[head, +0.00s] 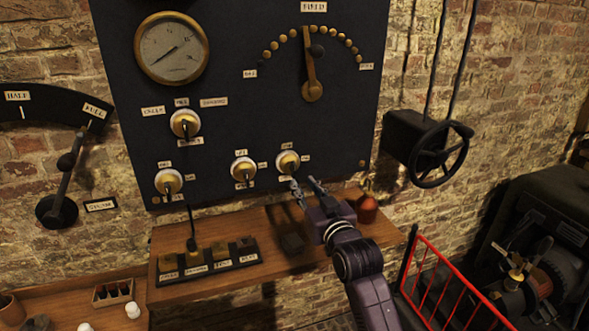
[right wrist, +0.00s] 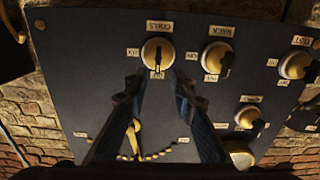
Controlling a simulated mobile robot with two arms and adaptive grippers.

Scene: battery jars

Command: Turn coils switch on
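The coils switch is a round cream and brass knob with a dark pointer on the dark panel. It is the rightmost of the lower knobs in the head view (head: 287,162) and shows upside down in the right wrist view (right wrist: 157,52). Its pointer looks roughly vertical in the wrist view; its small side labels are hard to read. My right gripper (head: 307,186) is open and empty, just below and right of the switch. In the wrist view its two fingers (right wrist: 158,90) are apart, with the knob beyond the gap between them, apparently untouched. My left gripper is not in view.
The rack switch (head: 243,169) and test switch (head: 168,181) sit left of it. Above are the field lever (head: 309,75), a gauge (head: 172,48) and another knob (head: 184,123). The wooden shelf (head: 215,225) below holds a red-brown bottle (head: 366,208) and a block row.

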